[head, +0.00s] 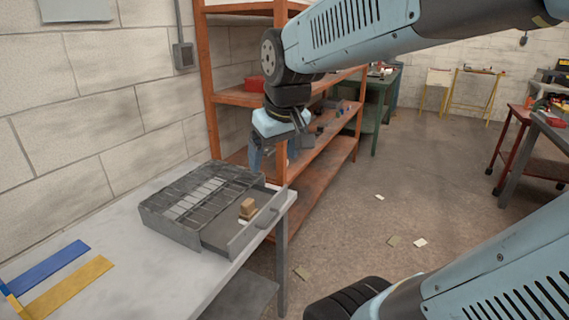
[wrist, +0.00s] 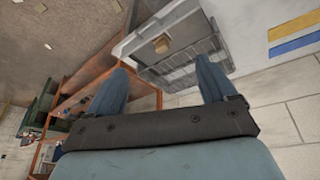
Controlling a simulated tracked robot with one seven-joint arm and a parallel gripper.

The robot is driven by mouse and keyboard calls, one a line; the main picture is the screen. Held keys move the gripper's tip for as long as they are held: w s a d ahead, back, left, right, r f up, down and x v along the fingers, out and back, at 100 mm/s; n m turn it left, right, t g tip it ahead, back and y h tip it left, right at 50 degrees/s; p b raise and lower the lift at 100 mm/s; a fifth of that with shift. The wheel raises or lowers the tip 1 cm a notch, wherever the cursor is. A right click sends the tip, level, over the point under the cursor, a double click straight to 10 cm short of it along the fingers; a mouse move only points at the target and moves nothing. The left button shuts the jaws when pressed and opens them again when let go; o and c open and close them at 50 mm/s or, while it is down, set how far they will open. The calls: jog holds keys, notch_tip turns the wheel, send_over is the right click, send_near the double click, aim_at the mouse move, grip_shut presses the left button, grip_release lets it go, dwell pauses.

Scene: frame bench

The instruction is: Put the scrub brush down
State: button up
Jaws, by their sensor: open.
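The scrub brush (head: 248,207) looks like a small tan block with a pale underside. It lies in the pulled-out drawer (head: 222,234) of the grey metal organizer, near the drawer's front. In the wrist view the brush (wrist: 161,44) shows beyond my fingertips, apart from them. My gripper (head: 273,158) is open and empty, raised above and behind the drawer in the head view. In the wrist view my gripper (wrist: 161,66) has its two blue fingers spread wide, with nothing between them.
The grey organizer (head: 160,208) stands on a light workbench (head: 160,278) with blue (head: 48,262) and yellow (head: 70,287) strips at left. An orange shelf rack (head: 208,75) stands close behind my gripper. The drawer handle (head: 266,217) juts toward the bench's right edge. Open floor lies right.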

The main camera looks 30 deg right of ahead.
jog(key=s+m+t, duration=0.1)
jog(key=s, duration=0.5)
jog(key=shift+s+r+m, duration=0.2)
jog(key=shift+m, duration=0.1)
